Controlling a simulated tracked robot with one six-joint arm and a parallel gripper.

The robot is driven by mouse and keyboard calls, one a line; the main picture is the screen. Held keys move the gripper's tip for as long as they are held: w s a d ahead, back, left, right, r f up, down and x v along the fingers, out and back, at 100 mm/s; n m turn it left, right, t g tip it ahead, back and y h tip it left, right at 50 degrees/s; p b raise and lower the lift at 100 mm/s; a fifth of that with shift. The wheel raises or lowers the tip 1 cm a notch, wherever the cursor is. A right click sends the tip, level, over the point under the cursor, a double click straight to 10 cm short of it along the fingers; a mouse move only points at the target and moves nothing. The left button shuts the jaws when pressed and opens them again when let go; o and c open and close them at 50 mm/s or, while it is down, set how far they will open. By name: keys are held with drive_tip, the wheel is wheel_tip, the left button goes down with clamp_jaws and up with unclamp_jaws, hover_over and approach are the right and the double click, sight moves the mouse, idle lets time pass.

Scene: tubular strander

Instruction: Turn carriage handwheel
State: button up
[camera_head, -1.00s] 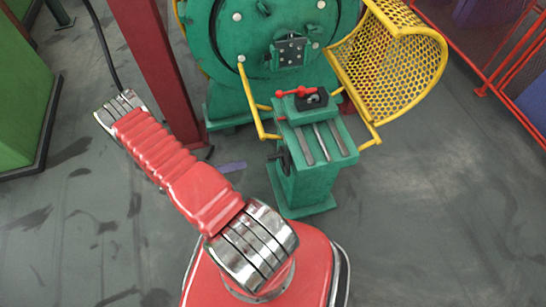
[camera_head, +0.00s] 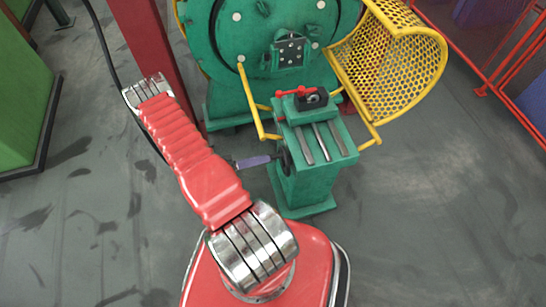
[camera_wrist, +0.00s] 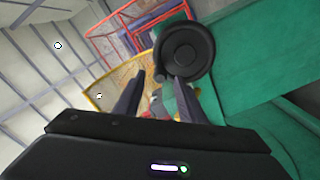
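The carriage handwheel (camera_head: 286,160) is a dark wheel on the left side of the green carriage stand (camera_head: 305,188). In the wrist view the handwheel (camera_wrist: 185,50) is a round black disc with a hub, beyond and above the right fingertip. A small dark knob (camera_wrist: 160,76) shows at its lower left, between the fingertips. My gripper (camera_wrist: 159,80) is open, its two dark fingers apart. I cannot tell if a finger touches the wheel. In the head view a purplish finger of my gripper (camera_head: 257,161) points at the wheel from the left; my arm hides the rest.
A red-handled clamp (camera_head: 299,93) sits on top of the stand. A yellow mesh guard (camera_head: 390,58) stands open at the upper right, before the green machine drum (camera_head: 225,60). A red post (camera_head: 150,40) rises behind my arm. The floor right of the stand is clear.

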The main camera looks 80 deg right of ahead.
sight(273, 157)
drive_tip(key=shift+x, duration=2.55)
drive_tip(key=shift+c, duration=0.5)
clamp_jaws()
drive_tip(key=shift+a, duration=0.2)
drive_tip(key=shift+d, duration=0.2)
